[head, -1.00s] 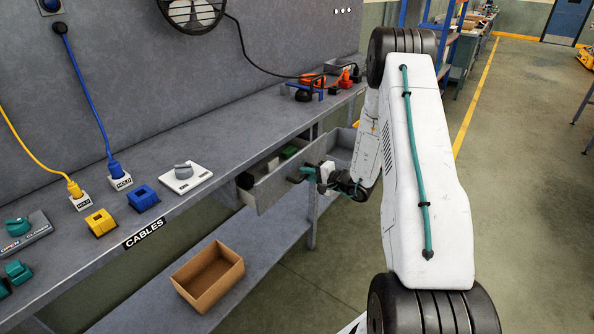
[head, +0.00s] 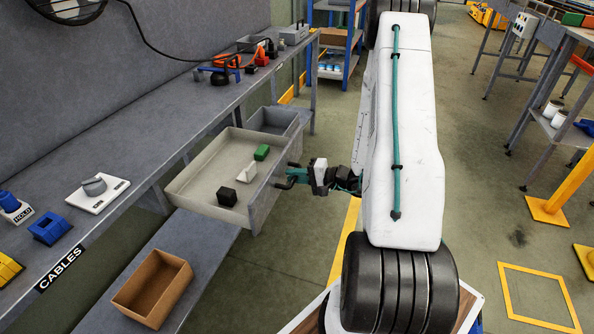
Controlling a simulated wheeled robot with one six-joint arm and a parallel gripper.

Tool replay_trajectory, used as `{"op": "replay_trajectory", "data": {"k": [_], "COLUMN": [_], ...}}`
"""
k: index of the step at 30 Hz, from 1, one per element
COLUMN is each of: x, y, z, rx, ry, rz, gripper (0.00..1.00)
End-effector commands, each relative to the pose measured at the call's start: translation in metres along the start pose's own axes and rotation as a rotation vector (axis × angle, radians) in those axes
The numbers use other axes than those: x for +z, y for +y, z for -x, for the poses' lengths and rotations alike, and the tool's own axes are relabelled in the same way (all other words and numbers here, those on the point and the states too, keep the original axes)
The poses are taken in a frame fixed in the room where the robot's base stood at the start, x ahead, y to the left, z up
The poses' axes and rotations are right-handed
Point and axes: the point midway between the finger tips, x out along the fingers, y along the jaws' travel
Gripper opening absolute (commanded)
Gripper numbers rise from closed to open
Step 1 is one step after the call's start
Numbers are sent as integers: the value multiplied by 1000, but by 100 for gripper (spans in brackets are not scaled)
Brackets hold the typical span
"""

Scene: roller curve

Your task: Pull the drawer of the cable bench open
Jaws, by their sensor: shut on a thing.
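The cable bench (head: 125,155) runs along the left, with a "CABLES" label (head: 60,268) on its front edge. Its grey drawer (head: 188,186) stands pulled far out. A black block (head: 227,197), a white piece (head: 247,174) and a green block (head: 262,152) lie inside it. My gripper (head: 291,177) is shut on the drawer handle (head: 281,185) at the drawer's front panel. The teal fingers cover part of the handle.
A second grey bin or drawer (head: 275,121) stands just behind the open drawer. A cardboard box (head: 152,289) sits on the lower shelf. A yellow post (head: 562,190) and a table are at right. The floor between is open.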

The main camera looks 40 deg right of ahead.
Motion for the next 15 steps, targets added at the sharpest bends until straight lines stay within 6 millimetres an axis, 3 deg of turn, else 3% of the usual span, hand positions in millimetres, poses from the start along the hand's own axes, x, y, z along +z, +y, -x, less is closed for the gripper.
{"op": "replay_trajectory", "data": {"k": [14, 15], "x": [4, 4], "y": [0, 0], "z": [0, 0], "rx": [0, 0], "ry": [-9, -9], "rz": [4, 4], "gripper": [0, 25]}}
